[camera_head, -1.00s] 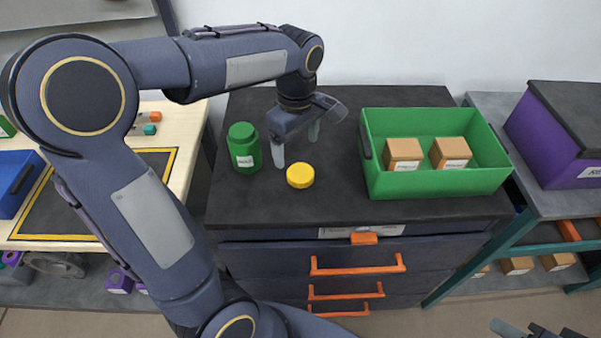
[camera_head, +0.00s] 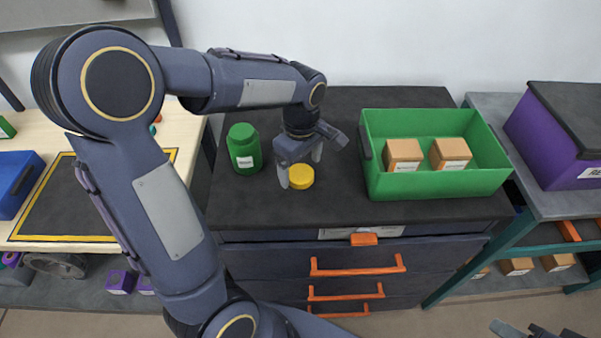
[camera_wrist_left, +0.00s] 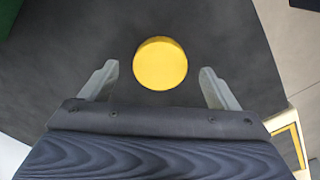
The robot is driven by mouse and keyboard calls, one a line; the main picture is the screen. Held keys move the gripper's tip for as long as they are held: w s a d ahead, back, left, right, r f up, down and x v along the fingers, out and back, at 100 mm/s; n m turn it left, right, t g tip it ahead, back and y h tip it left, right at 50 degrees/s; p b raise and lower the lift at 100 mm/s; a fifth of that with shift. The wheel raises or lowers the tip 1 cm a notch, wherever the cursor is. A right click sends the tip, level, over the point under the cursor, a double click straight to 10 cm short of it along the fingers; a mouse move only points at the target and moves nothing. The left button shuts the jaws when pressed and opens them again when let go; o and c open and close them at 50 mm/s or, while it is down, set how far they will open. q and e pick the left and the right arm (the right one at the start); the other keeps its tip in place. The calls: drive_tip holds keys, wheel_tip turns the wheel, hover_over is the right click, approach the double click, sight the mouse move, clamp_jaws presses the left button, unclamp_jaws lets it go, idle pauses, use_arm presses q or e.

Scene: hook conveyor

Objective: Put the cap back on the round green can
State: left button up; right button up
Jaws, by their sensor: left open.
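The round green can (camera_head: 244,149) stands upright on the dark cabinet top, to the left of my left gripper. Its cap is off. The round yellow cap (camera_head: 301,177) lies flat on the cabinet top, to the right of the can and nearer the front. My left gripper (camera_head: 300,172) is open and points down at the cap. In the left wrist view the cap (camera_wrist_left: 160,63) lies between the lines of the two spread fingers, a little beyond their tips, with gaps on both sides. A gripper part (camera_head: 540,330) at the bottom right edge seems to be my right one.
A green bin (camera_head: 440,182) with two brown boxes (camera_head: 404,154) stands to the right on the cabinet top (camera_head: 270,220). The cabinet's front has orange handles. A workbench is at the left and a purple crate (camera_head: 560,140) at the far right.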

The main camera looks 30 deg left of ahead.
use_arm(q)
drive_tip(key=shift+f, duration=0.9)
drive_tip(key=c, duration=1)
drive_tip(key=shift+c, duration=0.2)
drive_tip(key=shift+r, duration=0.1)
drive_tip(key=shift+r, duration=0.65)
drive_tip(key=s+d+r, duration=0.8)
drive_tip(key=s+r, duration=0.3)
drive_tip(key=shift+d+r+b, duration=0.2)
drive_tip(key=shift+r+b, duration=0.1)
